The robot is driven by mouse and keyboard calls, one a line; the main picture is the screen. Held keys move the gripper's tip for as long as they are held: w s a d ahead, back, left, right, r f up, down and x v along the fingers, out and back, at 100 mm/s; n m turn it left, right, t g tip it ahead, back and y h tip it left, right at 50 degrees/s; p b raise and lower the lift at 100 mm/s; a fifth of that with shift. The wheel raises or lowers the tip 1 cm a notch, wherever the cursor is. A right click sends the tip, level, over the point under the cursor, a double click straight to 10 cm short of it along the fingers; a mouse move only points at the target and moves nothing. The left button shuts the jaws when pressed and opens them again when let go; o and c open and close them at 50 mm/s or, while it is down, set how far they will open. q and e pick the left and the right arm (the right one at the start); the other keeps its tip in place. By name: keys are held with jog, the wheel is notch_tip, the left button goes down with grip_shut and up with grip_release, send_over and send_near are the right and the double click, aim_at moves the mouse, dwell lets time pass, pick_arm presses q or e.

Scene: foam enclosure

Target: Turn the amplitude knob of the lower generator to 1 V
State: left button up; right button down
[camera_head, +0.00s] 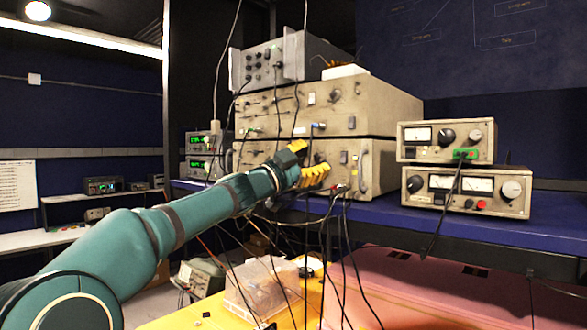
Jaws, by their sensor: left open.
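The lower generator (378,168) is a beige box on the blue bench, under a similar upper generator (375,108). Cables are plugged into its front. My left arm comes in from the left, and my left gripper (310,160), with yellow fingers, is open in front of the lower generator's panel. One finger is above the other. The gripper covers the middle of the panel, so I cannot make out the amplitude knob or its setting. I cannot tell whether the fingers touch the panel. My right gripper is not in view.
A grey instrument (268,64) sits on top of the stack. Two power supplies (465,190) stand to the right. Black cables hang from the bench's front edge over a clear plastic box (262,288) on a yellow surface and a pink case (430,290). The bench right of the generators has some free room.

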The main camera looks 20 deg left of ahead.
pick_arm(q)
jog(key=v, duration=1.1)
jog(key=shift+s, duration=0.2)
